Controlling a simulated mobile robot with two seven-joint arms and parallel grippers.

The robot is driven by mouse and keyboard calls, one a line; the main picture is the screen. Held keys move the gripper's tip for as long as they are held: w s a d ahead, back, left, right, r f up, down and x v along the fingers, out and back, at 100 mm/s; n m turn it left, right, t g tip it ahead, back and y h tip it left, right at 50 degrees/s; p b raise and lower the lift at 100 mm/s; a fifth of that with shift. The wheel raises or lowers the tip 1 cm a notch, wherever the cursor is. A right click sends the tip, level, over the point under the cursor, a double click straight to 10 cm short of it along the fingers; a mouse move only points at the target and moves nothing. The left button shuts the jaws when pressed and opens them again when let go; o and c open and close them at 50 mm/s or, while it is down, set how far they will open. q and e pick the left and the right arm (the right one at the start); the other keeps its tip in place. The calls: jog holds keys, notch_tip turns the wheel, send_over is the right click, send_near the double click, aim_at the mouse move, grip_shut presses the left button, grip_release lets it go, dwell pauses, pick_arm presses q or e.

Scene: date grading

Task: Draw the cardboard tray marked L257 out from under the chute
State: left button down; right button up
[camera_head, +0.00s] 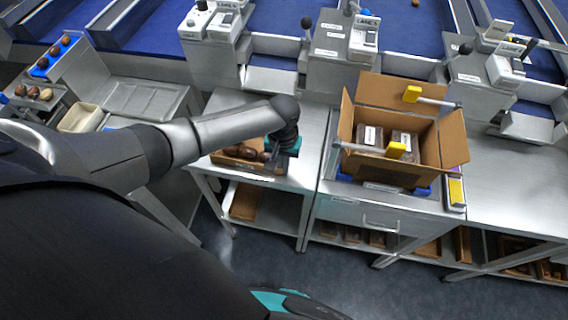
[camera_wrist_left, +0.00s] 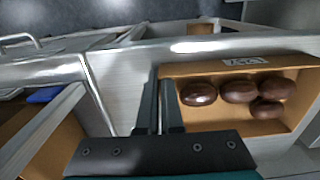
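The cardboard tray (camera_head: 229,161) lies on the steel table near its front edge, in front of the chute (camera_head: 270,80). It holds several dark brown dates. In the left wrist view the tray (camera_wrist_left: 222,128) has a small white label (camera_wrist_left: 245,61) on its wall; I cannot read the marking surely. My left gripper (camera_head: 284,143) is at the tray's right end in the head view, partly hidden by my arm. In the left wrist view the fingers (camera_wrist_left: 159,85) are close together, pointing down on either side of the tray's end wall. My right gripper is not in view.
Lane machines (camera_head: 338,45) stand behind. A cream bin (camera_head: 80,117) is at the left. The floor in front is clear.

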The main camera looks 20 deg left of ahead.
pick_arm(q)
jog(key=c, duration=1)
grip_release()
notch_tip(320, 180, up, 15)
jog(key=p, duration=0.2)
jog(key=shift+p, duration=0.3)
jog(key=shift+r, duration=0.1)
